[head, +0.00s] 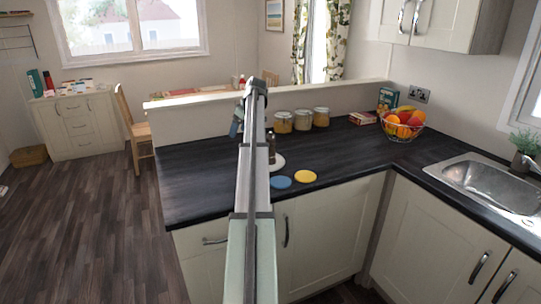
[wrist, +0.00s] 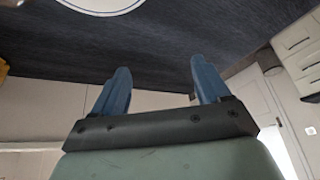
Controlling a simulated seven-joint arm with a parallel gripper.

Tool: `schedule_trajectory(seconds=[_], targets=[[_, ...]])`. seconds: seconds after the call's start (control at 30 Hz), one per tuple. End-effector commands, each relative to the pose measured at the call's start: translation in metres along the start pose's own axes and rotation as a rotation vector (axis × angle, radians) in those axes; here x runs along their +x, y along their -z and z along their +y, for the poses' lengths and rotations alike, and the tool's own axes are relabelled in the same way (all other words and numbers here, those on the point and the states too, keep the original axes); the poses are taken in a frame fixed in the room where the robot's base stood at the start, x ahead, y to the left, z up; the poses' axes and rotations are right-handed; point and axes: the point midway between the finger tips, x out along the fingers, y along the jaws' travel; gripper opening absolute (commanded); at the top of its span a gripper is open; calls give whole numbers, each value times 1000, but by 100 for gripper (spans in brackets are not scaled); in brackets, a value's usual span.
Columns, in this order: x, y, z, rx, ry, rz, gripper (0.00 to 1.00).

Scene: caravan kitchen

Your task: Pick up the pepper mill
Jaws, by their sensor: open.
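A slim dark upright object (head: 272,149), seemingly the pepper mill, stands at the white plate (head: 278,164) on the dark worktop, partly hidden behind my arm in the head view. In the wrist view no mill shows; the white plate with a thin blue ring (wrist: 100,10) is cut off by the top edge. My gripper (wrist: 161,78) is open, its two blue fingers apart with nothing between them. In the head view only a bit of blue finger (head: 235,128) shows beside my arm, up and left of the dark object.
A blue disc (head: 280,182) and a yellow disc (head: 304,176) lie near the worktop's front edge. Several jars (head: 303,120) stand along the raised back ledge (head: 350,98). A fruit basket (head: 402,125) and sink (head: 487,183) are to the right. The worktop's left part is clear.

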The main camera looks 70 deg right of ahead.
Motion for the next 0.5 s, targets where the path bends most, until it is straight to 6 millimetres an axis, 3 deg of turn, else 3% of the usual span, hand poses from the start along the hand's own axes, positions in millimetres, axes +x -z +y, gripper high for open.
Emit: schedule_trajectory(seconds=[0.03, 0.2, 0.33, 0.5], targets=[[-23, -18, 21, 15, -14, -6, 76], [-76, -65, 59, 42, -38, -28, 76], [-102, -88, 75, 55, -49, -39, 76], [-111, -100, 81, 61, -52, -46, 76]])
